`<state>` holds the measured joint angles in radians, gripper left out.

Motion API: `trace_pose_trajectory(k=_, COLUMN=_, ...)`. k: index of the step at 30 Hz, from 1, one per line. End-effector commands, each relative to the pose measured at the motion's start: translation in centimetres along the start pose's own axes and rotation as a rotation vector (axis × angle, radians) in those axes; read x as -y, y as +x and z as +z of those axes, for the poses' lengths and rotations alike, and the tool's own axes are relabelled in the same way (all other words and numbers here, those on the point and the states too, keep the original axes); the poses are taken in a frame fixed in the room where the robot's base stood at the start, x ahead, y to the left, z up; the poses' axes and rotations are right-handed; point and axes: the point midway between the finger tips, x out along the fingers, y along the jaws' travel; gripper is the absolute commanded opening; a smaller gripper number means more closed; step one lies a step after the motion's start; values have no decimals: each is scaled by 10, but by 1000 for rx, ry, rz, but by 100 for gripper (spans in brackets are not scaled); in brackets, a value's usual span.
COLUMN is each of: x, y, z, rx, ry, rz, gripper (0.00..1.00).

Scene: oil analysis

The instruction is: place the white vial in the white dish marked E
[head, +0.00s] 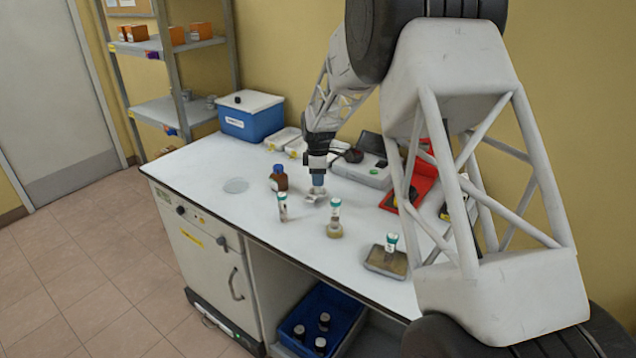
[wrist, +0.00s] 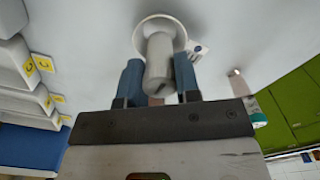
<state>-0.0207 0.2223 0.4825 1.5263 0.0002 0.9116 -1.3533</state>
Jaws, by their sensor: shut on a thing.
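My gripper (head: 317,181) is low over the middle of the white bench. Its two blue fingers are shut on a white vial (wrist: 159,62), with one finger on each side of it in the wrist view. The vial's far end lies over a round white dish (wrist: 150,22) with a flared rim. The dish (head: 308,199) also shows just under the gripper in the head view. I cannot tell whether the vial touches the dish floor. A small tag sits beside the dish, but its letter is too small to read.
A brown bottle (head: 279,180) stands just left of my gripper. The bench's left part is mostly clear.

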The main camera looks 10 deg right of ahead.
Motion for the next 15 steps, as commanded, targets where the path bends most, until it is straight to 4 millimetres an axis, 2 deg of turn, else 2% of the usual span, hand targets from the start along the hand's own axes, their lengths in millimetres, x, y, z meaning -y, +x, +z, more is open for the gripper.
trace_pose_trajectory(k=3, x=0, y=13, z=0, rx=0, ry=0, rz=-1, gripper=8)
trace_pose_trajectory(k=6, x=0, y=18, z=0, rx=0, ry=0, rz=0, gripper=8)
trace_pose_trajectory(k=15, x=0, y=19, z=0, rx=0, ry=0, rz=0, gripper=8)
